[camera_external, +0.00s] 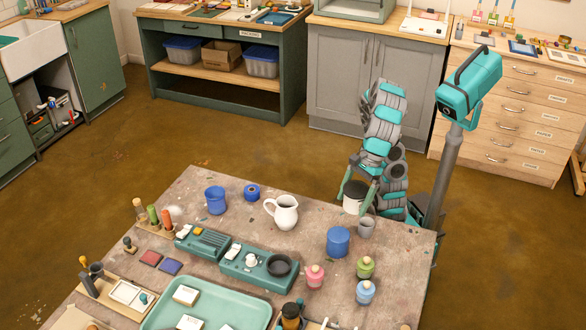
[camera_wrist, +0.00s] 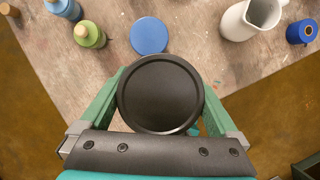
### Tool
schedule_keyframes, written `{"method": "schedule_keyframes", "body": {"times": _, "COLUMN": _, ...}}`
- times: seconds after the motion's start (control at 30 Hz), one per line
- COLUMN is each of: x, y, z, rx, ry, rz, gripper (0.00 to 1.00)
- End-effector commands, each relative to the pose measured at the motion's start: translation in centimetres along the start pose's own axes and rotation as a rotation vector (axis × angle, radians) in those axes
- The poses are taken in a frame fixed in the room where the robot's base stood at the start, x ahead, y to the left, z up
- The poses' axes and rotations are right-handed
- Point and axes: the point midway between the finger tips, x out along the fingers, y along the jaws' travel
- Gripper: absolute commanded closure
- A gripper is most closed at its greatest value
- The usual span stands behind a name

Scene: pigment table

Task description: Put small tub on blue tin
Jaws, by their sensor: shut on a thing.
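The small tub (camera_external: 354,199), white with a dark top, is held upright between the fingers of my gripper (camera_external: 358,193), above the table's right part. In the wrist view its round black lid (camera_wrist: 161,94) fills the space between the two green fingers of my gripper (camera_wrist: 162,82). The blue tin (camera_external: 338,242) stands on the table, lower and a little left of the tub in the external view. The tub's underside is hidden in the wrist view.
A white jug (camera_external: 284,212) is to the left. Pink (camera_external: 315,276), green (camera_external: 365,267) and light blue (camera_external: 365,292) bottles stand near the tin. The tin's top is bare.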

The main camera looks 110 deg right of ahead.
Motion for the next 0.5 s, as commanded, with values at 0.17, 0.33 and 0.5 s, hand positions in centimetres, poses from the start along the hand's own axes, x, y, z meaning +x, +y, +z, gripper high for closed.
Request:
{"method": "schedule_keyframes", "body": {"times": 0.17, "x": 1.8, "y": 1.2, "z": 3.4, "rx": 0.000, "ry": 0.003, "rz": -0.004, "gripper": 0.87}}
{"method": "schedule_keyframes", "body": {"times": 0.33, "x": 2.9, "y": 1.9, "z": 5.5, "rx": 0.000, "ry": 0.001, "rz": -0.001, "gripper": 0.87}}
{"method": "schedule_keyframes", "body": {"times": 0.5, "x": 3.2, "y": 2.0, "z": 6.0, "rx": -0.002, "ry": 0.000, "rz": -0.001, "gripper": 0.87}}
